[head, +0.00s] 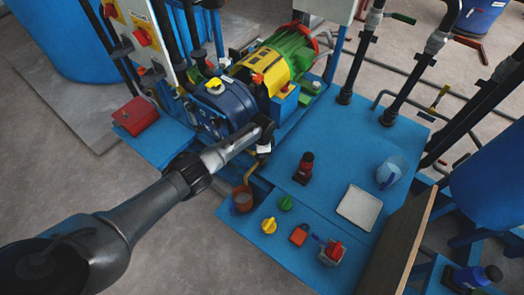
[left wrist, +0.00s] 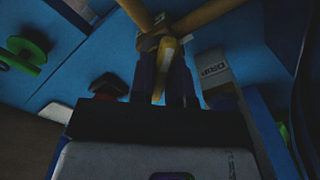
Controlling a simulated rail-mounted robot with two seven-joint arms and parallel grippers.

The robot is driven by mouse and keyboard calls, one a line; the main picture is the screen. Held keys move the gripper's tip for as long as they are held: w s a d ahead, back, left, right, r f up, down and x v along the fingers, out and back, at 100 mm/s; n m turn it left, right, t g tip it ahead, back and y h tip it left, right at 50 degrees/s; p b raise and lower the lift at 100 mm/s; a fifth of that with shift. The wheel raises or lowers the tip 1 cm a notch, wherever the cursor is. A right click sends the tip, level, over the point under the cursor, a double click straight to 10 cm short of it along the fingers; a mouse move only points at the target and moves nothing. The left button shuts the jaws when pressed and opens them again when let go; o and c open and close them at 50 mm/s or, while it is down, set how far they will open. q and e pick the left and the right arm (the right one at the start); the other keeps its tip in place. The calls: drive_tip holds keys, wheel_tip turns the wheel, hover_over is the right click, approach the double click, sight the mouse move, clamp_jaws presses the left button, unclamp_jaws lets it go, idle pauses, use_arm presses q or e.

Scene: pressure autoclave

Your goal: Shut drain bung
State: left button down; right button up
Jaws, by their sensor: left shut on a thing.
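In the left wrist view, a yellow lever-like piece (left wrist: 164,68), apparently the drain bung's handle, sits between the two dark fingers of my left gripper (left wrist: 163,88). The gripper is shut on it. Behind it is a brass fitting with pipe arms (left wrist: 155,40). A grey tag reading something like "DRAIN" (left wrist: 214,68) is just to the right. In the head view, my left gripper (head: 263,142) reaches down in front of the blue pump housing, beside a brass pipe (head: 262,160). The arm and gripper hide most of the fitting there. My right gripper is not in view.
The blue bench holds a copper-brown cup (head: 242,198), a green knob (head: 286,203), a yellow knob (head: 268,226), a red padlock (head: 299,236), a red-handled box (head: 333,250), a white tray (head: 360,207), a clear beaker (head: 391,171) and a red-and-black bottle (head: 304,167). A motor (head: 285,58) stands behind.

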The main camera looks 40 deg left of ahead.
use_arm(q)
drive_tip(key=shift+r+m, duration=0.1)
drive_tip(key=shift+m, duration=1.9)
drive_tip(key=shift+d, duration=0.1)
drive_tip(key=c, duration=1.1)
unclamp_jaws()
wheel_tip(320, 180, up, 14)
drive_tip(key=p, duration=0.5)
